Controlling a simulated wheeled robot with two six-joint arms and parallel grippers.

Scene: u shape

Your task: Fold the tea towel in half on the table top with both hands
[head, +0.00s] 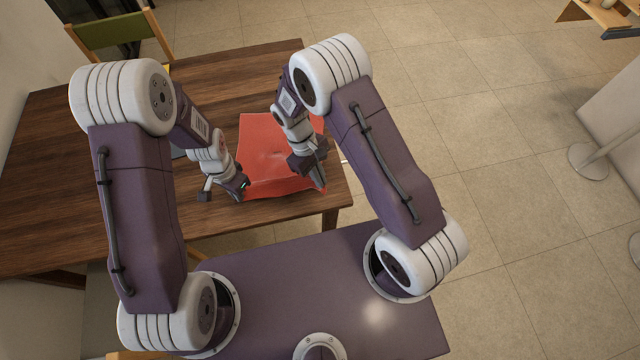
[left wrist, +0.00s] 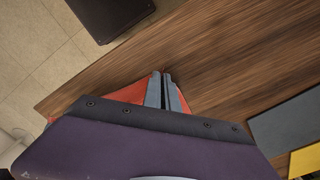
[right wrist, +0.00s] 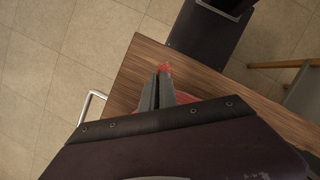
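The red tea towel (head: 262,150) lies on the wooden table top near its front right corner, its surface a little creased. My left gripper (head: 243,188) is at the towel's near left corner. In the left wrist view its fingers (left wrist: 161,88) are close together with red cloth (left wrist: 130,92) on both sides. My right gripper (head: 321,187) is at the near right corner. In the right wrist view its fingers (right wrist: 157,88) are close together, and a bit of red cloth (right wrist: 165,67) shows at their tips. Both look shut on the towel; the pinched cloth is mostly hidden.
The wooden table (head: 90,150) is bare to the left. A dark grey item (left wrist: 288,128) and a yellow one (left wrist: 306,160) lie on it, mostly behind my left arm in the head view. A green-backed chair (head: 115,30) stands at the far side. Tiled floor lies right.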

